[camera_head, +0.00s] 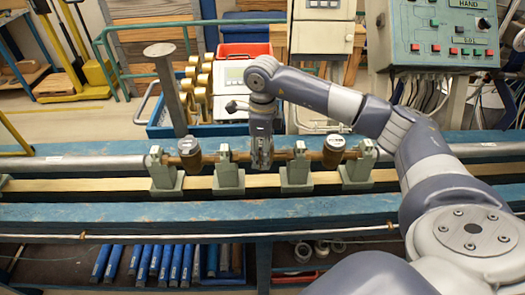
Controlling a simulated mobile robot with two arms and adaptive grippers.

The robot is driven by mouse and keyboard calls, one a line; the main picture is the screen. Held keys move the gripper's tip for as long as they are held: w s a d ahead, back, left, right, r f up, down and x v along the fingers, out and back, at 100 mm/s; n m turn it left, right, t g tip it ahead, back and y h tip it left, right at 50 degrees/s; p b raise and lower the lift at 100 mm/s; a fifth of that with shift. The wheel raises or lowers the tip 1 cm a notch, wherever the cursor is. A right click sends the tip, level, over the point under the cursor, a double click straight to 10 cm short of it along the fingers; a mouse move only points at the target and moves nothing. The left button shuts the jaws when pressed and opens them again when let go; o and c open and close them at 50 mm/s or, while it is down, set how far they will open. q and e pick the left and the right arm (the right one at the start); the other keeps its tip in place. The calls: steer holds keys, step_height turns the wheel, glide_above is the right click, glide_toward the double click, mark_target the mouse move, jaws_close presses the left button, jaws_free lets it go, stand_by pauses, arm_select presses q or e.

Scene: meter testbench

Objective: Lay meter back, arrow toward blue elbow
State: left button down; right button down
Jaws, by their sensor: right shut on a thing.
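My right gripper (262,163) points down into the gap between the two middle grey-green stands of the pipe row. It is shut on what looks like a meter in line with the brass pipe; the gripper hides nearly all of it, so its arrow cannot be read. I cannot make out a blue elbow. My left gripper is not in view.
Grey-green stands (229,177) hold the row close on both sides of the gripper. Behind are a blue crate (165,129) with brass pieces and a grey post (168,90). A control panel (440,35) hangs at the upper right. Blue tubes (143,264) lie on the lower shelf.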

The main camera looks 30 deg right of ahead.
steer(key=shift+f+b, duration=0.3)
stand_by(0.5)
steer(key=c, duration=0.7)
jaws_free()
steer(key=shift+o, duration=0.3)
steer(key=shift+r+p, duration=2.85)
steer(key=shift+r, duration=1.9)
